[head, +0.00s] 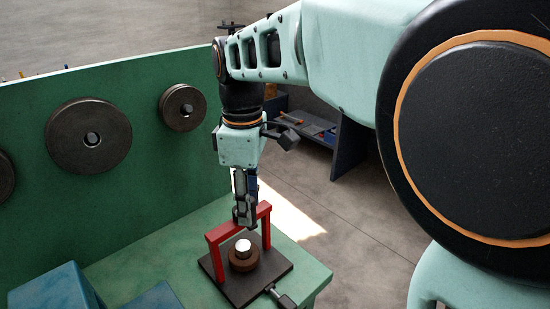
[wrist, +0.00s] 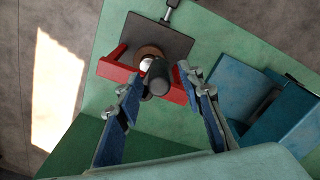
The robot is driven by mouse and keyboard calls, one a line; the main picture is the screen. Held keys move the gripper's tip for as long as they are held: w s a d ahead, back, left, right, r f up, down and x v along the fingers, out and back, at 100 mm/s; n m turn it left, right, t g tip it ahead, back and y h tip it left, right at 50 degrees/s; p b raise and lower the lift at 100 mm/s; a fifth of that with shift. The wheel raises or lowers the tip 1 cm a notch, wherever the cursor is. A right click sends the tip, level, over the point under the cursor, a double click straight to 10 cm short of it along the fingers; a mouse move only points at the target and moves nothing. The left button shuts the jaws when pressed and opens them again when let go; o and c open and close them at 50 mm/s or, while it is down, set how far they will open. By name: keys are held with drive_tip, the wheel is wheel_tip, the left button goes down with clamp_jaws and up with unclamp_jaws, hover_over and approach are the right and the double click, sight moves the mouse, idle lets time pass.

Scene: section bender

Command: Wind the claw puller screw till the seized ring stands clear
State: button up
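The red claw puller (head: 217,235) straddles the brown seized ring (head: 244,264), its crossbar above it. The ring sits low around a bright shaft (head: 243,245) on a dark square plate (head: 276,260). My gripper (head: 243,218) points down at the crossbar; the puller screw is hidden behind it in the head view. In the wrist view the screw's dark round head (wrist: 157,74) stands at the red crossbar (wrist: 112,70), between my open fingers, with a gap on each side. The ring (wrist: 150,52) is partly covered there by the screw and crossbar.
A small clamp-like handle (head: 281,297) sticks out at the plate's front edge. Blue blocks (head: 58,290) lie on the green bench (head: 150,255) at left. A green panel (head: 40,110) with dark discs (head: 88,136) rises behind.

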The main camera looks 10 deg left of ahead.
drive_tip(key=shift+c, duration=0.2)
clamp_jaws()
drive_tip(key=shift+r, duration=0.1)
